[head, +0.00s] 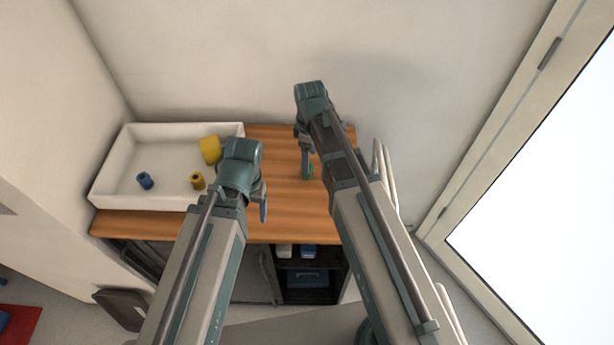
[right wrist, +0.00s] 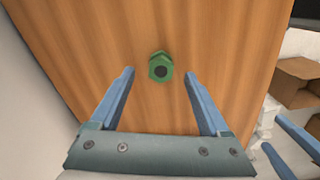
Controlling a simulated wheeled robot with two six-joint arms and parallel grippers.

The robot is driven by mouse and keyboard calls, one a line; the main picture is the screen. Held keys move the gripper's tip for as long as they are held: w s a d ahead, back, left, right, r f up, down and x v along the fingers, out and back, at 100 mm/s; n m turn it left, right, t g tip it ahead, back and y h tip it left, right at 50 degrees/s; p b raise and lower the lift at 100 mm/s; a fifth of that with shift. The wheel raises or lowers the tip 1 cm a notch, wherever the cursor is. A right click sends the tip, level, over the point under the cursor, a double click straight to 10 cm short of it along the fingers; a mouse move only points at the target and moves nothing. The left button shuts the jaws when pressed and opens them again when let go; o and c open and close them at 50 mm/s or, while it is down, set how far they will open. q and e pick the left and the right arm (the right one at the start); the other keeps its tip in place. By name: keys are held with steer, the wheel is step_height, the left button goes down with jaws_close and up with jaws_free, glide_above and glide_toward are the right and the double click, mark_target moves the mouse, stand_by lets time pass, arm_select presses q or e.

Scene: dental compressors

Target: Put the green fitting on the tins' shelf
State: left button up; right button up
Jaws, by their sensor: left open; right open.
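The green fitting (right wrist: 160,67) stands on the wooden counter top and shows its dark round hole. In the head view the fitting (head: 310,173) is mostly hidden by my right gripper (head: 306,168). My right gripper, also in the right wrist view (right wrist: 160,74), is open and empty; the fitting lies just beyond and midway between its blue fingertips. My left gripper (head: 263,208) is open over the counter, left of the fitting. Below the counter, an open cabinet shelf (head: 296,264) holds a white tin (head: 284,251) and a blue one (head: 308,252).
A white tray (head: 150,203) at the counter's left holds a blue fitting (head: 145,180) and two yellow pieces (head: 210,149). A blue box (head: 306,277) sits lower in the cabinet. A wall stands behind the counter. Bare wood (head: 285,225) lies in front of the fitting.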

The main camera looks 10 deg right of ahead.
arm_select(q)
steer(key=shift+f, duration=0.1)
step_height(320, 180, down, 5)
steer(key=b, duration=0.5)
arm_select(e)
step_height(320, 180, down, 5)
steer(key=shift+a+f, duration=0.1)
steer(key=shift+f, duration=0.05)
jaws_close()
